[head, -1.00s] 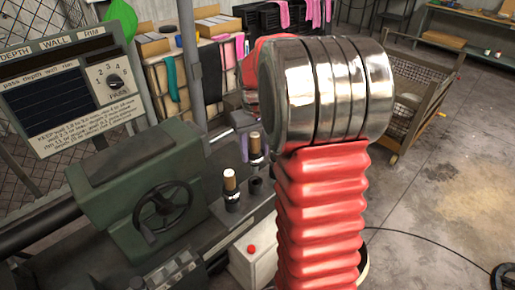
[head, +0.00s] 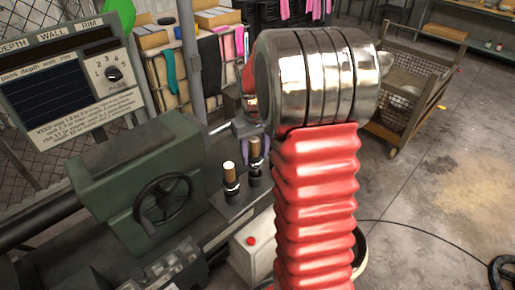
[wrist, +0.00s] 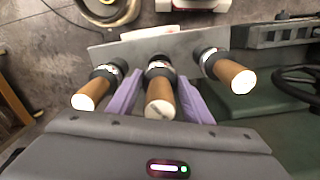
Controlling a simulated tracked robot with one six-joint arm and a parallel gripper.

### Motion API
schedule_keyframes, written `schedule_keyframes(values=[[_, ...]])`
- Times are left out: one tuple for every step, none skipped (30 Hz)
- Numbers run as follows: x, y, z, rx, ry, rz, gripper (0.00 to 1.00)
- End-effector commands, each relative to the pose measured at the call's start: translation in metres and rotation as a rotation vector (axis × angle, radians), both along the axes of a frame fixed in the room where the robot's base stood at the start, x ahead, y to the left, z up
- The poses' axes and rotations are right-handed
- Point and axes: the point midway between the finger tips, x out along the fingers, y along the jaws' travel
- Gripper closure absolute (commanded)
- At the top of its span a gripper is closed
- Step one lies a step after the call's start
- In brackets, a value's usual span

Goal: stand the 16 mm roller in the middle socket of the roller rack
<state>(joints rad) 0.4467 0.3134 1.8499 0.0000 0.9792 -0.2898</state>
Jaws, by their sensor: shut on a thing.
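My gripper (wrist: 160,84) is shut on the middle roller (wrist: 160,100), with a purple finger on each side of its wooden handle. This roller also shows in the head view (head: 254,148), upright, its lower end at the middle socket of the roller rack (wrist: 104,50). I cannot tell whether it is fully down in the socket. A second roller (wrist: 230,75) stands in the rack to its right in the wrist view, and also shows in the head view (head: 230,176). A third roller (wrist: 90,93) stands to its left; my arm hides it in the head view.
A green machine housing with a handwheel (head: 163,203) stands left of the rack. A white box with a red button (head: 250,245) sits in front of it. A wire-sided cart (head: 405,100) stands behind my arm on the right. A grey display panel (head: 65,88) is at upper left.

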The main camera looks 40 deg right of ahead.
Motion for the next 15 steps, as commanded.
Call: schedule_keyframes(values=[[0.000,0.000,-0.003,0.000,-0.001,0.000,0.90],[0.000,0.000,-0.004,0.000,-0.001,0.000,0.90],[0.001,0.000,-0.006,0.000,-0.002,0.000,0.90],[0.000,0.000,-0.008,0.000,-0.002,0.000,0.90],[0.001,0.000,-0.009,0.000,-0.002,0.000,0.90],[0.001,0.000,-0.012,0.000,-0.002,0.001,0.90],[0.001,0.000,-0.013,0.000,-0.002,0.001,0.90],[0.001,0.000,-0.015,0.000,-0.002,0.001,0.90],[0.001,0.000,-0.017,-0.001,-0.002,0.001,0.90],[0.001,0.000,-0.018,-0.001,-0.003,0.001,0.90],[0.001,0.000,-0.019,-0.001,-0.003,0.001,0.90],[0.001,0.000,-0.021,-0.001,-0.003,0.001,0.90],[0.001,0.000,-0.021,-0.001,-0.003,0.001,0.90],[0.001,0.000,-0.022,-0.001,-0.003,0.001,0.90],[0.001,0.000,-0.023,-0.001,-0.003,0.001,0.90]])
